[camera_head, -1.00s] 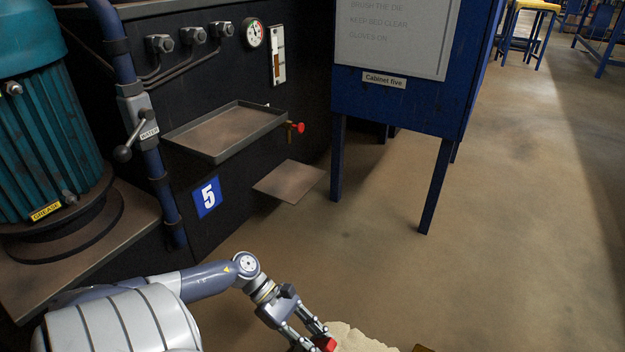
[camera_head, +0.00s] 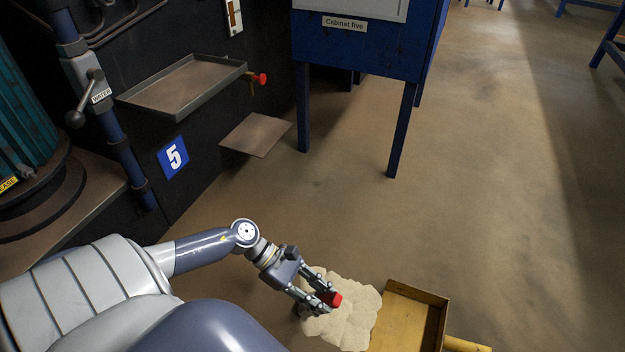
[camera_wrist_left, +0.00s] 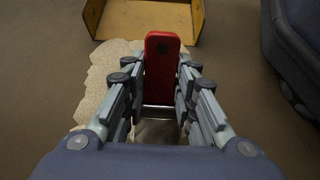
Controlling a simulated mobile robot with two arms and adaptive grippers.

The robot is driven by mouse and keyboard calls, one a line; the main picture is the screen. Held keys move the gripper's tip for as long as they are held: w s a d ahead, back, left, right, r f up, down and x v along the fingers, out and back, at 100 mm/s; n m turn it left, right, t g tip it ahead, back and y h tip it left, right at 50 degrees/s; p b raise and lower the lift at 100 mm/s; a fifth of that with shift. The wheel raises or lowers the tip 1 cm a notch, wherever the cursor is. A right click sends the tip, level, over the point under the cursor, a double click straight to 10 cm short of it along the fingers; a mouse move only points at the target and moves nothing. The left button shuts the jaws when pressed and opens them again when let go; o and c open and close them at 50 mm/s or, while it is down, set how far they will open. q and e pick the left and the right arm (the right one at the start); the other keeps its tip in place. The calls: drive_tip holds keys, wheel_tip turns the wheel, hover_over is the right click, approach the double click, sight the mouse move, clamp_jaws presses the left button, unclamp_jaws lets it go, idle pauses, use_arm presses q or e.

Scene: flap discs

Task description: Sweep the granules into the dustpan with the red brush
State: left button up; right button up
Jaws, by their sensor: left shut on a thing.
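My left gripper (camera_head: 318,296) is shut on the red brush (camera_head: 331,299), just above the granules. In the left wrist view the brush's red back (camera_wrist_left: 162,62) stands up between the two fingers (camera_wrist_left: 158,100). The pale granules (camera_head: 352,318) lie in a flat heap on the floor, under and around the brush. They also show left of the fingers in the wrist view (camera_wrist_left: 100,82). The yellow dustpan (camera_head: 398,319) lies on the floor right of the heap, its handle (camera_head: 466,344) pointing right. My right gripper is not in view.
Blue cabinet five (camera_head: 360,48) stands on legs behind the heap. A dark machine wall with a metal tray (camera_head: 184,88), a lower plate (camera_head: 255,135) and a red-knobbed valve (camera_head: 260,79) is at the left. Open floor (camera_head: 500,210) lies to the right.

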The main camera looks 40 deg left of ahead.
use_arm(q)
drive_tip(key=shift+w+d+p, duration=0.2)
drive_tip(key=shift+d+p, duration=0.1)
drive_tip(key=shift+d, duration=1)
drive_tip(key=shift+o, duration=0.2)
drive_tip(key=shift+w+d+f, duration=0.1)
drive_tip(key=shift+w+d, duration=0.15)
drive_tip(key=shift+d, duration=0.4)
drive_tip(key=shift+w+d, duration=0.2)
drive_tip(key=shift+d, duration=0.4)
drive_tip(key=shift+w+d+p, duration=0.25)
drive_tip(key=shift+d+p, duration=0.1)
drive_tip(key=shift+d, duration=0.8)
drive_tip(key=shift+c, duration=0.2)
drive_tip(key=shift+w+d, duration=0.25)
drive_tip(key=shift+d, duration=0.4)
drive_tip(key=shift+w+d, duration=0.2)
drive_tip(key=shift+d, duration=0.4)
drive_tip(key=shift+w+d+p, duration=0.25)
drive_tip(key=shift+d+p, duration=0.2)
drive_tip(key=shift+d, duration=0.7)
drive_tip(key=shift+w+d+f, duration=0.1)
drive_tip(key=shift+w+d, duration=0.15)
drive_tip(key=shift+d, duration=0.35)
drive_tip(key=shift+w+d, duration=0.2)
drive_tip(key=shift+d, duration=0.4)
